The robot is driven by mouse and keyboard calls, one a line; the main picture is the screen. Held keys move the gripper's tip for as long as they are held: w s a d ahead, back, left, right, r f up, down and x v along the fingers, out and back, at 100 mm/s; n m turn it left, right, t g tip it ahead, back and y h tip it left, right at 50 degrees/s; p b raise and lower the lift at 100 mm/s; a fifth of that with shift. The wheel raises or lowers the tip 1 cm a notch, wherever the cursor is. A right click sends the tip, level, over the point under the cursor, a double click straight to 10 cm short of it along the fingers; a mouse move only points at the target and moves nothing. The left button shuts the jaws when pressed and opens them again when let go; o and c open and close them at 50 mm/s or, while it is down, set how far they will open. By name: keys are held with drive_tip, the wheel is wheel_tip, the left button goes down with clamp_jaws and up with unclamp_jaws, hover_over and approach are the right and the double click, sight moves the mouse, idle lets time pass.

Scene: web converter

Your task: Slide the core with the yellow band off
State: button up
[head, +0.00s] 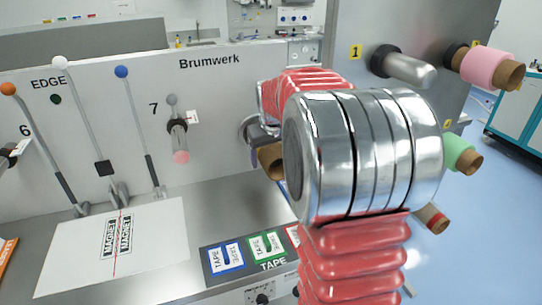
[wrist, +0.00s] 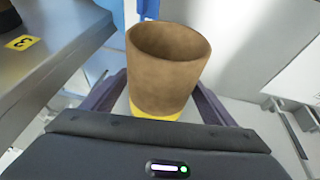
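The core with the yellow band (wrist: 165,70) is a brown cardboard tube in the wrist view, its open end toward the top. A strip of its yellow band (wrist: 157,117) shows just above my gripper's dark body. The two purple fingers of my gripper (wrist: 160,92) stand on either side of the core. Their tips run out of sight behind it, so I cannot tell whether they press on it.
In the head view, an empty peg (head: 408,68) beside label 1 is at upper right. Pink (head: 482,66), green (head: 458,152) and red-banded (head: 432,217) cores stick out nearby. A yellow label 3 (wrist: 22,43) marks a panel edge in the wrist view.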

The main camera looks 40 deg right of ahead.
drive_tip(key=c, duration=1.1)
